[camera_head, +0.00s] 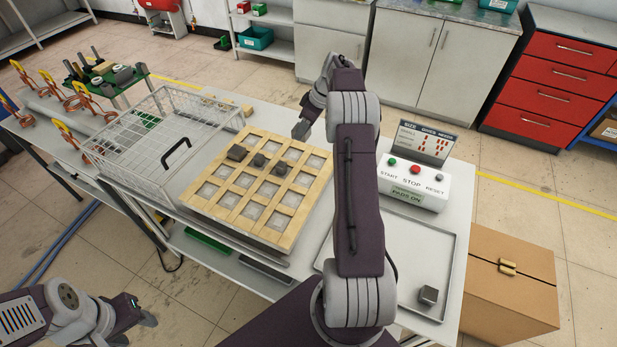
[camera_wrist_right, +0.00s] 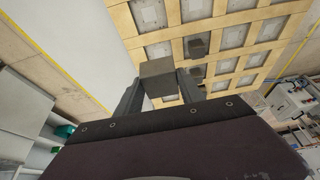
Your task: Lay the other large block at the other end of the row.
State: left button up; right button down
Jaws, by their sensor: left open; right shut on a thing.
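My right gripper (camera_head: 308,118) is shut on a dark grey block (camera_head: 300,130), above the far right part of the wooden grid board (camera_head: 213,211). In the right wrist view the held block (camera_wrist_right: 157,68) sits between both fingers. On the board lies a row: a large dark block (camera_head: 237,153) at the left, then a smaller block (camera_head: 259,160) and another smaller block (camera_head: 281,169). The right wrist view shows one block of the row (camera_wrist_right: 199,46); the rest are partly hidden by the gripper. My left gripper (camera_head: 138,313) is open and empty at the lower left, away from the table.
A grey block (camera_head: 428,295) lies in the shallow tray (camera_head: 455,262) at the right. A control box (camera_head: 412,185) and a size sign (camera_head: 422,143) stand behind the tray. A wire basket (camera_head: 115,160) with a black handle is left of the board. My right arm hides part of the table.

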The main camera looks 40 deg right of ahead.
jog(key=s+a+f, duration=0.2)
jog(key=s, duration=0.1)
jog(key=s+a+f, duration=0.1)
jog(key=s+f, duration=0.1)
jog(key=s+a+f, duration=0.1)
jog(key=s+a, duration=0.1)
jog(key=s, duration=0.1)
jog(key=shift+s+a+f+b, duration=0.3)
jog(key=shift+f+b, duration=0.05)
jog(key=shift+f, duration=0.05)
notch_tip(320, 180, down, 4)
jog(key=shift+w+f, duration=0.1)
jog(key=shift+f, duration=0.15)
jog(key=c, duration=0.7)
grip_release()
